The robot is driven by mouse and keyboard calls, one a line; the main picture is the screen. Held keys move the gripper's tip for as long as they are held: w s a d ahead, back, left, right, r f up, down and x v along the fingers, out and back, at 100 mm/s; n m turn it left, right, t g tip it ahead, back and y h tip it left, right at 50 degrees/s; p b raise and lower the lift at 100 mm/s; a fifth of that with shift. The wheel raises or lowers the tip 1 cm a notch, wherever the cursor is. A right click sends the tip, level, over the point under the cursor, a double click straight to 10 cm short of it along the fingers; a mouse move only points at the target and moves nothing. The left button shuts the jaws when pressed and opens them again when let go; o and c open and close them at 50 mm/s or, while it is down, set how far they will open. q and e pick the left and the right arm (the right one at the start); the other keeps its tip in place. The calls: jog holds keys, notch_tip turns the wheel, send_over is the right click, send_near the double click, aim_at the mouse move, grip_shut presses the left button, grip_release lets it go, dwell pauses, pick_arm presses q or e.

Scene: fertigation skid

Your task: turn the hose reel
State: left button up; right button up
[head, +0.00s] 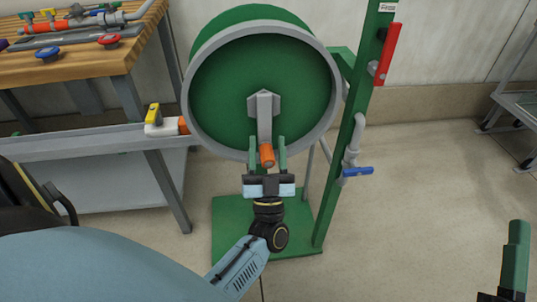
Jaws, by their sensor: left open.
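The hose reel (215,95) is a green drum with a grey rim, standing upright on a green frame. A grey crank arm (264,115) hangs down from its hub and ends in an orange handle (267,153). My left gripper (267,150) is in front of the lower part of the reel, its green fingers open on either side of the orange handle. I cannot tell whether a finger touches it. My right gripper (516,245) shows only partly at the lower right edge, away from the reel.
A green post (352,130) with a red lever (388,52) and a blue-handled valve (357,171) stands right of the reel. A wooden bench (100,60) with pipes and valves is at the upper left. A yellow-handled valve (153,115) sits left of the reel. Floor at right is clear.

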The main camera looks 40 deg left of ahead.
pick_arm(q)
jog(key=v, duration=1.3)
jog(key=shift+d, duration=0.1)
